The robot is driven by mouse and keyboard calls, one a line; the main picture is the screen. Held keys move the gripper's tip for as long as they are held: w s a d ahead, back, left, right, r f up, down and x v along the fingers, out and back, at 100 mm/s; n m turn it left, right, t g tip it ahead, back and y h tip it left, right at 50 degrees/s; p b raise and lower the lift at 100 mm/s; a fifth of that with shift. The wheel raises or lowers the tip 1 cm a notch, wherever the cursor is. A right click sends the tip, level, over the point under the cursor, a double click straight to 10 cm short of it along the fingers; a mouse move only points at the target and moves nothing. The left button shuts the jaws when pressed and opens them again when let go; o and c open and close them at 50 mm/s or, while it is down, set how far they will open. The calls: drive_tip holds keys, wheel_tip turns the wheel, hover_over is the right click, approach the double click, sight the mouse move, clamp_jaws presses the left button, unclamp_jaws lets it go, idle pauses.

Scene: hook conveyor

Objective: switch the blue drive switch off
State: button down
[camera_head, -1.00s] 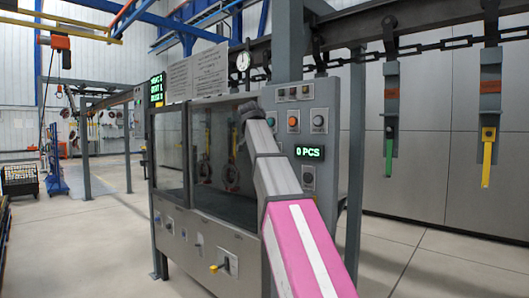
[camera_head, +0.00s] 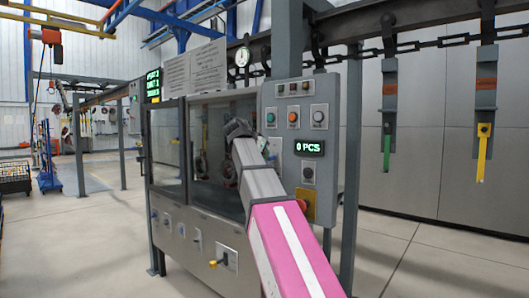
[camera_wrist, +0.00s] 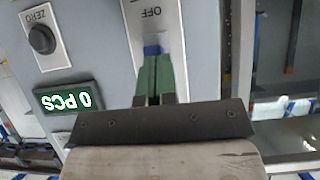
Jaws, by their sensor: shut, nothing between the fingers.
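The blue drive switch (camera_wrist: 152,50) shows in the wrist view as a small blue piece on a pale plate marked OFF (camera_wrist: 152,12). My gripper (camera_wrist: 156,60) is shut and empty, its green fingers together, with the tips right at the blue piece. They partly cover it; I cannot tell whether they touch it or which way the switch is set. In the head view my arm reaches to the grey control panel (camera_head: 334,120), and its dark end hides the fingers. The switch is not clearly visible there.
A "0 PCS" display (camera_wrist: 68,101) and a ZERO knob (camera_wrist: 42,39) are beside the switch plate in the wrist view. In the head view, a glazed cabinet (camera_head: 165,148) stands left of the panel, and hangers (camera_head: 388,100) hang from a chain at right. Open floor lies in front.

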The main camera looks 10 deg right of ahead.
drive_tip(key=shift+f+h, duration=0.15)
drive_tip(key=shift+h, duration=0.15)
drive_tip(key=shift+r, duration=0.85)
